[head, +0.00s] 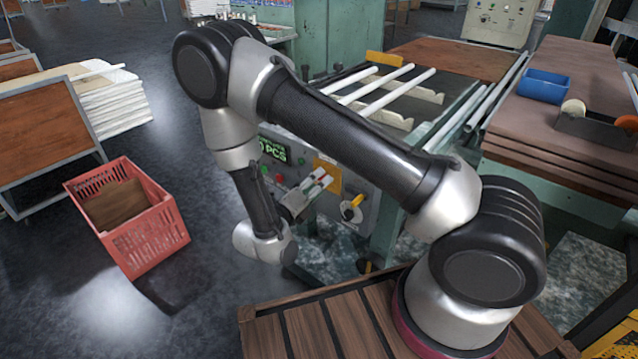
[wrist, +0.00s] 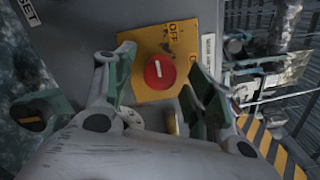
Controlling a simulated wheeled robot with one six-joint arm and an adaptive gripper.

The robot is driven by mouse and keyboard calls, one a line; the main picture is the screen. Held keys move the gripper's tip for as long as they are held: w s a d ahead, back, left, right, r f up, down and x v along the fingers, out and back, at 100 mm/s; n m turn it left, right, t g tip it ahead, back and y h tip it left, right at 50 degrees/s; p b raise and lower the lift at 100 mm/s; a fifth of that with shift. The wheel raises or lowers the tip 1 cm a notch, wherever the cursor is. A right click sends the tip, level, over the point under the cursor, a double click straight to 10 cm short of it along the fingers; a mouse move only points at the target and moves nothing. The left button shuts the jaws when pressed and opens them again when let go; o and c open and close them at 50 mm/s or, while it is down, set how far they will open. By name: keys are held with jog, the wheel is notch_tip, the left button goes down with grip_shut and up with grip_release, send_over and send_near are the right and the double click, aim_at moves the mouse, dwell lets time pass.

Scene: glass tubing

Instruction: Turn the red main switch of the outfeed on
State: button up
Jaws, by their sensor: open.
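The red main switch (wrist: 159,72) is a round knob with a short white mark, on a yellow plate (wrist: 150,52) in the wrist view. The word OFF is printed above it there, and the white mark runs roughly up and down in that picture. My gripper (wrist: 160,82) is open, with one finger on each side of the knob. I cannot tell whether the fingers touch it. In the head view my gripper (head: 318,182) is at the yellow plate (head: 327,172) on the grey control panel (head: 368,193), mostly covering the switch.
A black and yellow knob (head: 352,209) sits right of the plate on the panel. A lit counter display (head: 272,149) and small buttons are to the left. Glass tubes (head: 395,92) lie above the panel. A red crate (head: 130,217) stands on the floor at left.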

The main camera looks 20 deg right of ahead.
jog(key=shift+w+d, duration=0.35)
jog(key=shift+d, duration=0.2)
jog(key=shift+c, duration=0.3)
jog(key=c, duration=1)
